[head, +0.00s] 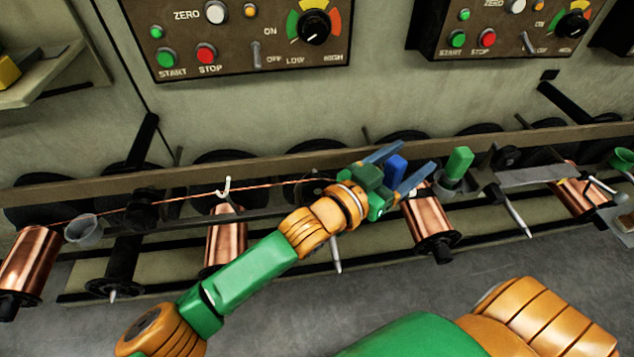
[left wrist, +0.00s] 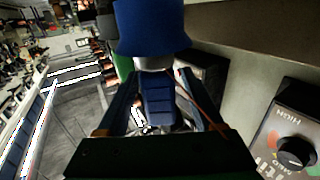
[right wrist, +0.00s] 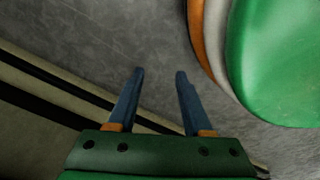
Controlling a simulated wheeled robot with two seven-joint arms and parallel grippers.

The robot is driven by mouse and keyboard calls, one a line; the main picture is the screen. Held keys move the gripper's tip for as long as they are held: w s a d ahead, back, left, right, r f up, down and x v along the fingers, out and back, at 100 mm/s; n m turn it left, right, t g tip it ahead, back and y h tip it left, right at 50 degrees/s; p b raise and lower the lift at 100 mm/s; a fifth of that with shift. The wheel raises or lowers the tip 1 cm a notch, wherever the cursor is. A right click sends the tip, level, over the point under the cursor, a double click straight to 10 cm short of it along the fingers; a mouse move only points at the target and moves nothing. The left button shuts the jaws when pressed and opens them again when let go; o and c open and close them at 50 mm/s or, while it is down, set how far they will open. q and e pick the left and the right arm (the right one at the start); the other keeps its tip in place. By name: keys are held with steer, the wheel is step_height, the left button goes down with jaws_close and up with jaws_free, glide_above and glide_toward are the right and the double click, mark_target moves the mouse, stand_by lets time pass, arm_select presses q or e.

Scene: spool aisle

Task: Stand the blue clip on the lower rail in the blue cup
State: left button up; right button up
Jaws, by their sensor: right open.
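A wide flared blue shape (left wrist: 152,28), which looks like the blue cup, fills the top of that view just beyond the fingertips. A pale piece shows between the two; whether they touch is unclear. In the head view the cup is hidden. My right gripper (right wrist: 160,72) is open and empty over the grey floor.
A green clip (head: 459,162) stands in a grey cup right of my left gripper. A grey cup (head: 84,231) is at left and a green cup (head: 622,160) at far right. Copper spools (head: 430,222) hang along the rails. Control panels (head: 240,38) are on the wall behind.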

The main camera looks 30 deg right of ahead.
mark_target(389, 174)
steer(key=shift+a, duration=0.1)
arm_select(q)
steer(key=p+v, duration=0.2)
steer(key=v, duration=0.4)
steer(key=shift+a, duration=0.25)
steer(key=shift+s+a, duration=0.1)
steer(key=shift+a, duration=0.15)
arm_select(e)
steer(key=shift+s+d+r, duration=0.6)
steer(key=shift+s+r, duration=0.1)
steer(key=shift+r, duration=0.05)
